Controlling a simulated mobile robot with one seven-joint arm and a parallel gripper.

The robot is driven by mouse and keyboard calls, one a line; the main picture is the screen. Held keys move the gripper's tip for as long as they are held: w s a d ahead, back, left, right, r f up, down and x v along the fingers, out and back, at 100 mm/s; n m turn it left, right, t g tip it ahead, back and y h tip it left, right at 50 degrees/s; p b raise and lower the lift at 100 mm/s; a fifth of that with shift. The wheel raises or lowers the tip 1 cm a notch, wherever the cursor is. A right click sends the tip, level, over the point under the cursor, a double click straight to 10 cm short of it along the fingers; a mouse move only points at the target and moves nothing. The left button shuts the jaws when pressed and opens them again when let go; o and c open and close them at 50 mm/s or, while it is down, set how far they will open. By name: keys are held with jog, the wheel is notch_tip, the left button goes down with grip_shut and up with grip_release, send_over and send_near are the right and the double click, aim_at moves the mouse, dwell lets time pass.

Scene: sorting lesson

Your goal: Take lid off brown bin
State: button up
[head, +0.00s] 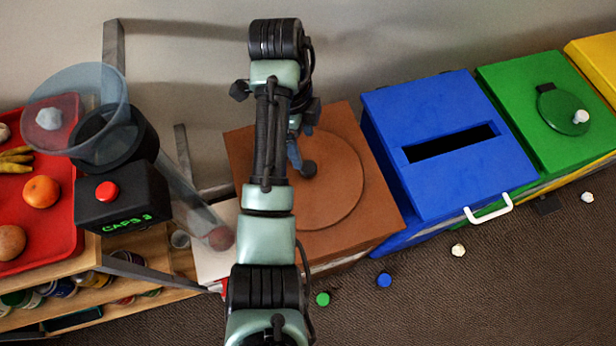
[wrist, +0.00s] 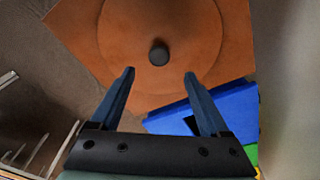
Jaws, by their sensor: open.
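The brown bin (head: 370,232) stands in the middle of the head view, with a round brown lid (head: 343,185) on its top. The lid has a small dark knob (head: 308,168) at its centre. In the wrist view the lid (wrist: 195,30) and knob (wrist: 158,54) lie just ahead of the fingertips. My gripper (wrist: 159,72) is open and empty, its two blue fingers apart, with the knob between their lines and a little beyond the tips. In the head view my arm hides part of the bin and lid.
A blue bin (head: 415,105) with a slot and white handle stands right of the brown bin, then a green bin (head: 500,75) and a yellow bin (head: 598,55). At left are a red tray (head: 62,215) with fruit and a black device (head: 122,200). Bottle caps lie on the floor.

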aim_at(308, 167)
jog(key=f, duration=0.3)
jog(key=f+b, duration=0.1)
jog(key=f, duration=0.2)
jog(key=d+f, duration=0.1)
jog(key=f, duration=0.2)
jog(key=shift+s+d+f+b, duration=0.1)
jog(key=shift+s+f+b, duration=0.15)
jog(key=shift+f+b, duration=0.15)
grip_shut()
